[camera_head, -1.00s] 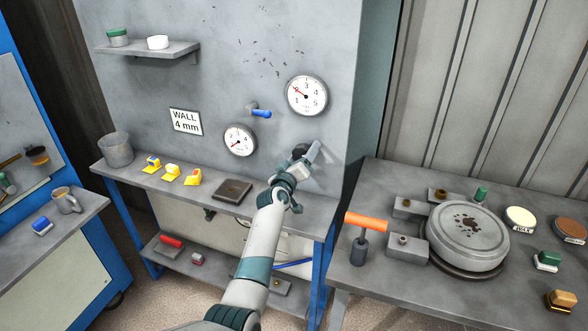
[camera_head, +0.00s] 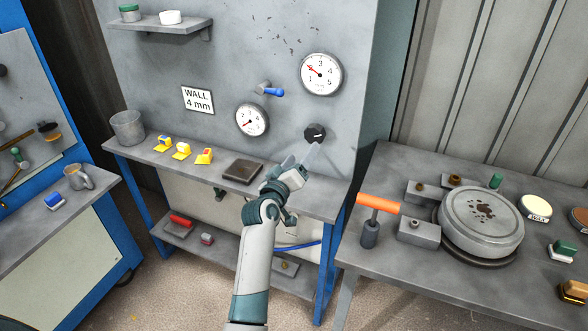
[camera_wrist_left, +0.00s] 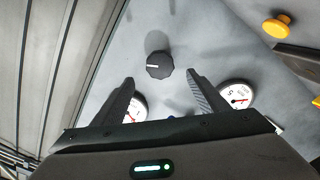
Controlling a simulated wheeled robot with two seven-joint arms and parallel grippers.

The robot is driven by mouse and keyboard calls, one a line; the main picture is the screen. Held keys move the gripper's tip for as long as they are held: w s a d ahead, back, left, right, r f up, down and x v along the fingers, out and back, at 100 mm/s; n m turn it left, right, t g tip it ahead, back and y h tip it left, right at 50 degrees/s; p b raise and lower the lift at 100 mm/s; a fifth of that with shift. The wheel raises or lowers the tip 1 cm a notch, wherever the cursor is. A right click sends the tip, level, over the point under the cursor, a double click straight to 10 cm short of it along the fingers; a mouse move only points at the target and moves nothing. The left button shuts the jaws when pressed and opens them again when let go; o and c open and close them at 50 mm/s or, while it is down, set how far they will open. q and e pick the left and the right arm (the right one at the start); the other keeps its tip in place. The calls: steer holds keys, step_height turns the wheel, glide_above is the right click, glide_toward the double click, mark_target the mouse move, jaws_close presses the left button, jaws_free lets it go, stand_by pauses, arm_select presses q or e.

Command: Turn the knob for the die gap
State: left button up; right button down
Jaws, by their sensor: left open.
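The black round knob (camera_head: 315,134) sits on the grey panel, below the larger gauge and right of the smaller one. It also shows in the wrist view (camera_wrist_left: 159,65), with a pale mark pointing left there. My left gripper (camera_head: 313,154) is just below the knob in the head view, open and empty. In the wrist view its spread fingers (camera_wrist_left: 160,78) stand either side of and short of the knob, apart from it. The larger gauge (camera_head: 321,74) has a red needle near 2. The smaller gauge (camera_head: 251,120) has its needle toward the lower left.
A blue-handled lever (camera_head: 270,91) juts out between the gauges. A ledge (camera_head: 225,182) below carries yellow items (camera_head: 181,150) and a dark plate (camera_head: 243,171). A bench (camera_head: 375,275) at right holds an orange-handled tool (camera_head: 378,203) and a round metal lid (camera_head: 481,216).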

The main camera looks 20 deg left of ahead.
arm_select(q)
steer(key=shift+s+a+b, duration=0.1)
steer(key=shift+s+b, duration=0.3)
steer(key=shift+s, duration=1.9)
